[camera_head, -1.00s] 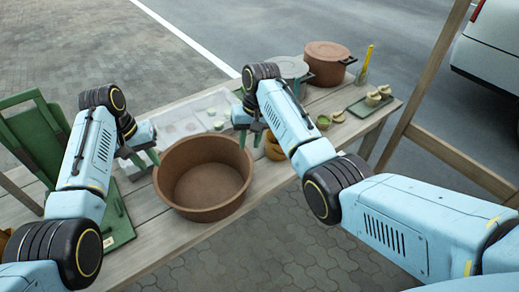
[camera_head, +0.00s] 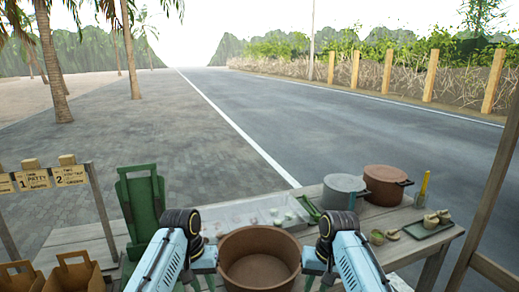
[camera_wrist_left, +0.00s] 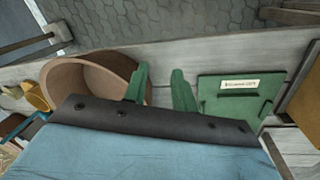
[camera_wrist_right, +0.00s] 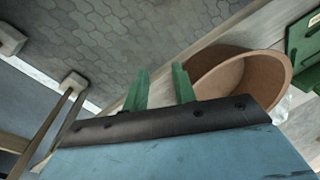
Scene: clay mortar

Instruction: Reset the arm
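My left gripper (camera_head: 202,283) is at the left of the large brown clay mortar (camera_head: 232,242) in the head view. In the left wrist view its two green fingers (camera_wrist_left: 160,88) are apart with nothing between them. The mortar's side (camera_wrist_left: 68,85) shows left of them, and a green board (camera_wrist_left: 240,92) lies to their right. My right gripper (camera_head: 318,284) is at the right of the mortar. In the right wrist view its green fingers (camera_wrist_right: 160,88) are apart and empty, and the mortar (camera_wrist_right: 262,78) is to their right.
A grey pot (camera_head: 343,190), a brown lidded pot (camera_head: 385,184) and a tray with small cups (camera_head: 428,227) stand at the right of the wooden table. A clear tray (camera_head: 245,215) lies behind the mortar. A green chair-like frame (camera_head: 140,200) and paper bags (camera_head: 75,275) are at left.

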